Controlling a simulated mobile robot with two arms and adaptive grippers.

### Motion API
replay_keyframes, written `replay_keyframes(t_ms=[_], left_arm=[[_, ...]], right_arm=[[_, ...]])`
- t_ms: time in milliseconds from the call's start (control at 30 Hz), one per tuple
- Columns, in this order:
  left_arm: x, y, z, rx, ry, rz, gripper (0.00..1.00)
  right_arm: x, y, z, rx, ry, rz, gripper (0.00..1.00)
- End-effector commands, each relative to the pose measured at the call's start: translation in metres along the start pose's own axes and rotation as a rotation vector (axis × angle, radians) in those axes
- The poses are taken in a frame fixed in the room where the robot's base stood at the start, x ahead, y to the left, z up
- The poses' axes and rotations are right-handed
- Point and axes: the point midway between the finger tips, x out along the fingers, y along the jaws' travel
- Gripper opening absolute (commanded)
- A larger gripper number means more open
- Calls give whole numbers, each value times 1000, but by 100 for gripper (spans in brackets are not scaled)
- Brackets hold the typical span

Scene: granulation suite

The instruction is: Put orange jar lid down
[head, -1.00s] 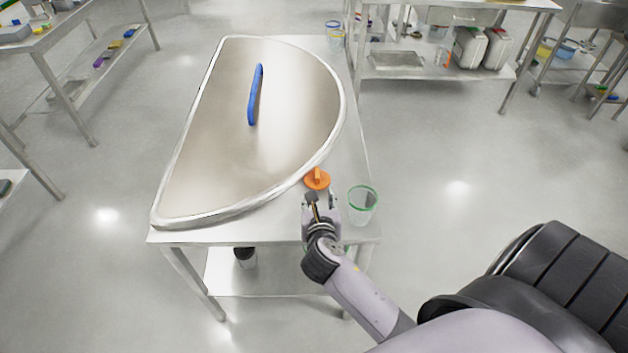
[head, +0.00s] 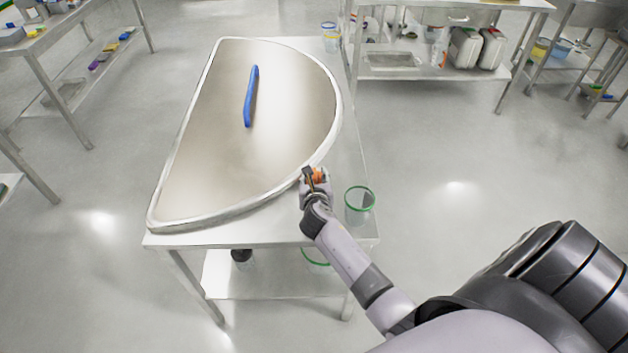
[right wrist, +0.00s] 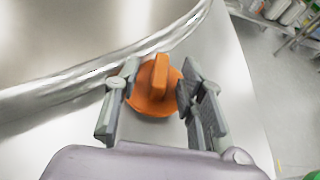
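The orange jar lid (right wrist: 147,99) lies on the steel table top, its raised grip bar upward, close beside the rim of the large half-round steel cover. In the right wrist view my right gripper (right wrist: 155,92) is open, with one finger on each side of the lid. I cannot tell whether either finger touches it. In the head view my right gripper (head: 315,175) mostly hides the orange lid (head: 319,175). My left gripper is not in view.
The steel cover (head: 225,140) with a blue handle (head: 251,97) takes up most of the table (head: 345,150). A clear, green-rimmed jar (head: 359,206) stands right of my right gripper at the table's edge. Shelved tables stand behind; open floor lies to the right.

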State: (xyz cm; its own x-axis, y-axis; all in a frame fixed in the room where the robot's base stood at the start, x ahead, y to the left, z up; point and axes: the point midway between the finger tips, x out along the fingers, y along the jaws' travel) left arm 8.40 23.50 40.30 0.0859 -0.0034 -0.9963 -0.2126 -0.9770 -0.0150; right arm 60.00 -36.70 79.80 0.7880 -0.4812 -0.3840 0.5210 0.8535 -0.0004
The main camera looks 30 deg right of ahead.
Motion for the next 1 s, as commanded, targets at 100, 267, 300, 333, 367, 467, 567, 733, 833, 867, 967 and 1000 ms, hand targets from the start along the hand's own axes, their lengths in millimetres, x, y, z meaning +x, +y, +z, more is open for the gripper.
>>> replay_keyframes(t_ms=[100, 267, 300, 333, 367, 467, 567, 733, 833, 867, 967, 1000], left_arm=[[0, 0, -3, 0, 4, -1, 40], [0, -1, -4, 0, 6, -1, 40], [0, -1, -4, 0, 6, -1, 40], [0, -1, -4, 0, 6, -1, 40], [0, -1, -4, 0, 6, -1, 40], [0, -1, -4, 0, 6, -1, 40], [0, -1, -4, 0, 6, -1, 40], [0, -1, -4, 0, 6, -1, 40], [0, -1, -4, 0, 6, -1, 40], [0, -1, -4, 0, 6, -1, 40], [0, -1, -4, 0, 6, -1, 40], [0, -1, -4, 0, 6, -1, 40]], right_arm=[[2, 0, 0, 0, 0, 0, 37], [2, 0, 0, 0, 0, 0, 35], [2, 0, 0, 0, 0, 0, 32], [2, 0, 0, 0, 0, 0, 30], [2, 0, 0, 0, 0, 0, 28], [1, 0, 0, 0, 0, 0, 21], [1, 0, 0, 0, 0, 0, 15], [1, 0, 0, 0, 0, 0, 3], [1, 0, 0, 0, 0, 0, 0], [1, 0, 0, 0, 0, 0, 0], [1, 0, 0, 0, 0, 0, 0], [1, 0, 0, 0, 0, 0, 0]])
